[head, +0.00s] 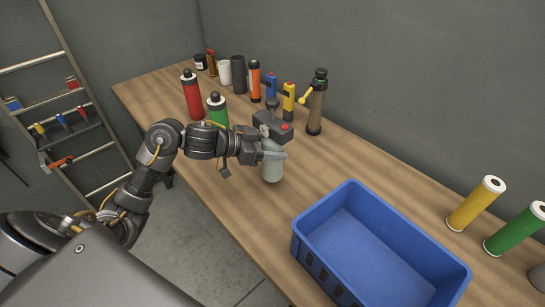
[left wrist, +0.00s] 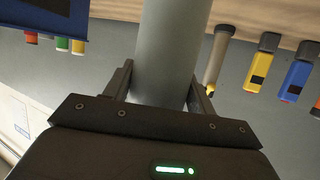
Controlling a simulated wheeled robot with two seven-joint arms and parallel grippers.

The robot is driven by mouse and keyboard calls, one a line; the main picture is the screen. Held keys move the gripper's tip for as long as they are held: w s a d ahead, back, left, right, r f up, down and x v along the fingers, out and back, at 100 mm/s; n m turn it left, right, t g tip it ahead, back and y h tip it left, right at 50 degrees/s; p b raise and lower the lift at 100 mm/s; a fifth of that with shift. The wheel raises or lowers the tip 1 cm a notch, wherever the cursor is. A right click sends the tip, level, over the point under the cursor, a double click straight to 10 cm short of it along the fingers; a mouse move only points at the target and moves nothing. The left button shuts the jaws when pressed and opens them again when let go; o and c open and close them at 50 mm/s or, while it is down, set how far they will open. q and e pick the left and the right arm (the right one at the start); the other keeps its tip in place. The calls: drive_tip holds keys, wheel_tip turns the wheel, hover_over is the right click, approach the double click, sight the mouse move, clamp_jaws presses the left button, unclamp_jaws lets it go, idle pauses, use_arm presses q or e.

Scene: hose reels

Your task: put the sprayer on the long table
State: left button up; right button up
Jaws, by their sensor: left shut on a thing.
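The sprayer (head: 272,170) is a pale grey bottle, with a dark head with a red button showing just above it. My left gripper (head: 275,155) is shut around the bottle from the left side. In the left wrist view, the two fingers of my left gripper (left wrist: 160,88) flank the grey bottle of the sprayer (left wrist: 166,45). The bottle is upright over the long table (head: 215,205); I cannot tell whether its base touches the wood. My right gripper is not in view.
A blue crate (head: 383,258) stands to the right. A green bottle (head: 218,110) and a red bottle (head: 193,97) stand left of the sprayer. A brown bottle (head: 316,108) and several tools stand behind. Yellow (head: 475,204) and green (head: 514,230) cylinders stand far right. Bare wood lies around the sprayer's base.

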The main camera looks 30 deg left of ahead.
use_arm(q)
drive_tip(key=shift+w+f, duration=0.1)
drive_tip(key=shift+w, duration=0.05)
drive_tip(key=shift+w+a+f, duration=0.1)
drive_tip(key=shift+w+f, duration=0.05)
drive_tip(key=shift+f, duration=1.55)
drive_tip(key=shift+f, duration=0.15)
drive_tip(key=o, duration=1.3)
drive_tip(key=shift+c, duration=0.2)
